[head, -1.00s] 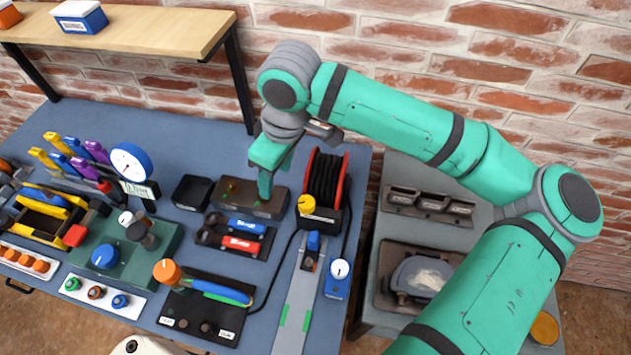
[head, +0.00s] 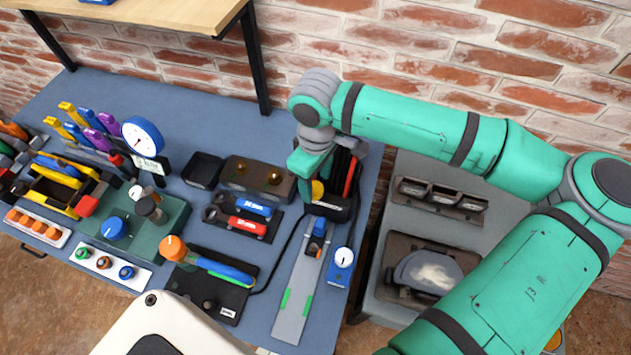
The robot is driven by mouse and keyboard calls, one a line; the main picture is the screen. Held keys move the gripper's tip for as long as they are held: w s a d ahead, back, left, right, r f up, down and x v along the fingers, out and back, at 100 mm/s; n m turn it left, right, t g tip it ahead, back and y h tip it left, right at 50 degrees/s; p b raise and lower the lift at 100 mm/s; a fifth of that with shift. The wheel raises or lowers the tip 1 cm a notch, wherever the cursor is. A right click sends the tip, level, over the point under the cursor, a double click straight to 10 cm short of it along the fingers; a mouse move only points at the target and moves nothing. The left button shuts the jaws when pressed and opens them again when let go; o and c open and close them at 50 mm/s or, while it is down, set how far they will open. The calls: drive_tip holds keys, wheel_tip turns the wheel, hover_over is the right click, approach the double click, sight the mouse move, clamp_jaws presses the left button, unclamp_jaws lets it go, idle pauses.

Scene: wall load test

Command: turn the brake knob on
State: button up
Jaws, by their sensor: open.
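A yellow knob (head: 317,190) sits on the front of a black and red cable reel (head: 349,178); it appears to be the brake knob, though no label is readable. My gripper (head: 307,197) points down right at this knob and hides part of it. I cannot tell whether the fingers touch the knob or only stand in front of it. The jaws are open. The hand and wrist also cover the left part of the reel. Which way the knob is turned is not visible.
A brown box with brass knobs (head: 257,178) stands just left of the reel. A tray with blue and red tools (head: 241,226), a grey rail (head: 298,300) and a blue gauge (head: 340,268) lie in front. A shelf post (head: 255,60) rises behind.

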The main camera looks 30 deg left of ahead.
drive_tip(key=shift+a+f, duration=0.1)
drive_tip(key=shift+f, duration=0.5)
drive_tip(key=shift+s+a, duration=0.1)
drive_tip(key=c, duration=1)
drive_tip(key=shift+c, duration=0.2)
drive_tip(key=shift+m, duration=2.9)
drive_tip(key=o, duration=1)
